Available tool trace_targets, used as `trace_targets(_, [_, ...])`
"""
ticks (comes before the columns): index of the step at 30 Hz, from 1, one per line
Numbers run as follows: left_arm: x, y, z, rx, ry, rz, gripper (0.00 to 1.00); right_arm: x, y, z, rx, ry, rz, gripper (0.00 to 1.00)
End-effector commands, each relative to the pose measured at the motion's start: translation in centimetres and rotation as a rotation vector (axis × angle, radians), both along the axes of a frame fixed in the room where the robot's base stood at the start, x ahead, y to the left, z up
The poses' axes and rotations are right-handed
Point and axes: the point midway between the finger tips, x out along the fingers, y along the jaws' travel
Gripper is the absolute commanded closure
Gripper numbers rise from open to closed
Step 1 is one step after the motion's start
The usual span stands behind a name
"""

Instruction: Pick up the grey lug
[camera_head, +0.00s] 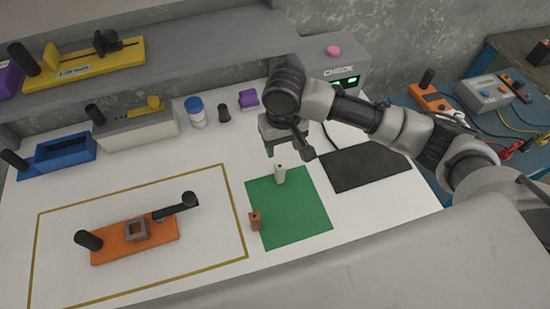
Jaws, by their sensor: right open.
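A small light grey upright piece, which looks like the grey lug (279,175), stands on the green mat (300,210) near its back edge. My right gripper (287,149) hangs just above and behind it in the picture, pointing down, with its jaws open. I see nothing between the fingers, and the gripper appears apart from the lug. My left gripper is not in view.
A small orange-brown block (254,220) stands at the mat's left edge. An orange fixture (160,247) with a grey square frame (137,230) lies inside a yellow outline. A dark pad (356,165) lies right of the mat. Bottles and a CHECK box (335,62) stand behind.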

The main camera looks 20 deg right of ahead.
Motion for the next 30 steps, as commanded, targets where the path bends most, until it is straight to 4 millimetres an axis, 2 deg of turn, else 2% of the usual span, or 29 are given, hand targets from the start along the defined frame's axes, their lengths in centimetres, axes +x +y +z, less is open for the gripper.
trace_targets(6, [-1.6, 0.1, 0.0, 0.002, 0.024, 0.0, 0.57, -0.1, 0.0, -3.5, -0.002, 0.004, -0.002, 0.45])
trace_targets(12, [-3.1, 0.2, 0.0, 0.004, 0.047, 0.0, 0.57, 0.0, 0.0, -5.2, -0.001, 0.001, 0.0, 0.45])
trace_targets(17, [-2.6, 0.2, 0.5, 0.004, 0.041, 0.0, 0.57, 0.2, 0.3, -7.0, -0.001, 0.003, 0.0, 0.45])
trace_targets(23, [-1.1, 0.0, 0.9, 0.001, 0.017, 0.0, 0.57, 0.4, 0.4, -9.8, -0.002, 0.002, 0.001, 0.45])
trace_targets(30, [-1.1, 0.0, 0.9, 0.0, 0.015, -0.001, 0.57, 0.4, 0.4, -10.4, 0.0, 0.0, 0.002, 0.45])
